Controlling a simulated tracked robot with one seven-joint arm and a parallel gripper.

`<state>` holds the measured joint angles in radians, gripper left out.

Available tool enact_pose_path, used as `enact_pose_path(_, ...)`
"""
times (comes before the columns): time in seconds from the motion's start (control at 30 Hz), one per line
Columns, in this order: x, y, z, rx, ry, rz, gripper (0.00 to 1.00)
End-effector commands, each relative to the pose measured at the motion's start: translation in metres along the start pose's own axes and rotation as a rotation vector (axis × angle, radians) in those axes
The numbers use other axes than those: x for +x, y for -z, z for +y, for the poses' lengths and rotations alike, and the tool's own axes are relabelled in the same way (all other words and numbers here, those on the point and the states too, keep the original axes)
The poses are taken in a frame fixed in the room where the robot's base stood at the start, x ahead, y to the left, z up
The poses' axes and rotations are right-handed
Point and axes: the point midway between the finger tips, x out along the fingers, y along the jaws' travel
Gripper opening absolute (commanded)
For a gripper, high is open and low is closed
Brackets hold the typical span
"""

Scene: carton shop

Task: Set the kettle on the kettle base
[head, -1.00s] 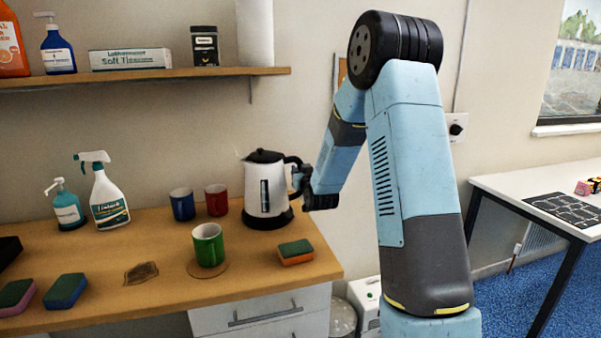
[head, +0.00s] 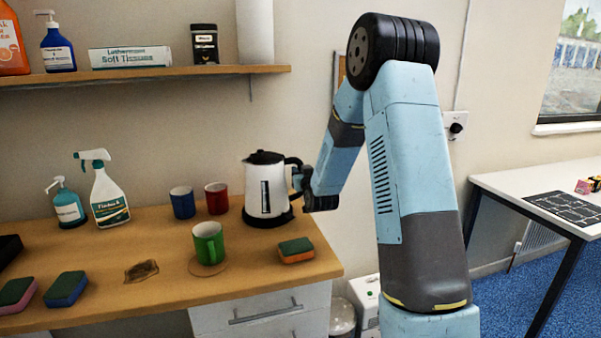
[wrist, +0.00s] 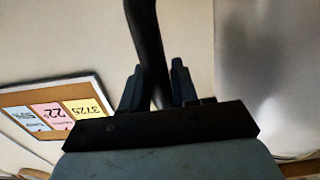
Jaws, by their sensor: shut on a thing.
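The kettle (head: 264,192), white with a black lid, black handle and a dark level window, stands upright at the back right of the wooden counter. A black base (head: 268,220) shows directly under it; I cannot tell whether the kettle is fully seated. My gripper (head: 299,182) is at the kettle's right side, shut on its handle. In the wrist view, my gripper (wrist: 158,88) has its two fingers on either side of the black handle (wrist: 146,40).
Blue (head: 182,203) and red (head: 217,198) mugs stand left of the kettle. A green mug (head: 208,243) on a coaster and a sponge (head: 296,250) are in front. Spray and soap bottles (head: 109,198) are at left. A shelf (head: 150,75) hangs above.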

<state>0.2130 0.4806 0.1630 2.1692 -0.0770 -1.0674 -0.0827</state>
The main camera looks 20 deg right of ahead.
Motion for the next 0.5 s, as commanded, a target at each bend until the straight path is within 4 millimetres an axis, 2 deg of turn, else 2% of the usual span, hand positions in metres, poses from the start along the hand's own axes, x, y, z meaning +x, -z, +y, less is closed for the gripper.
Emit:
enact_pose_path(0.07, 0.0005, 0.0007, -0.0001, 0.001, 0.000, 0.004, 0.00)
enact_pose_path(0.1, 0.0004, 0.0010, -0.0001, 0.001, 0.000, 0.004, 0.33)
enact_pose_path(0.17, 0.0004, 0.0007, 0.0000, 0.001, 0.000, 0.003, 0.39)
enact_pose_path(0.5, -0.0035, -0.0019, 0.0000, -0.001, 0.000, -0.003, 0.40)
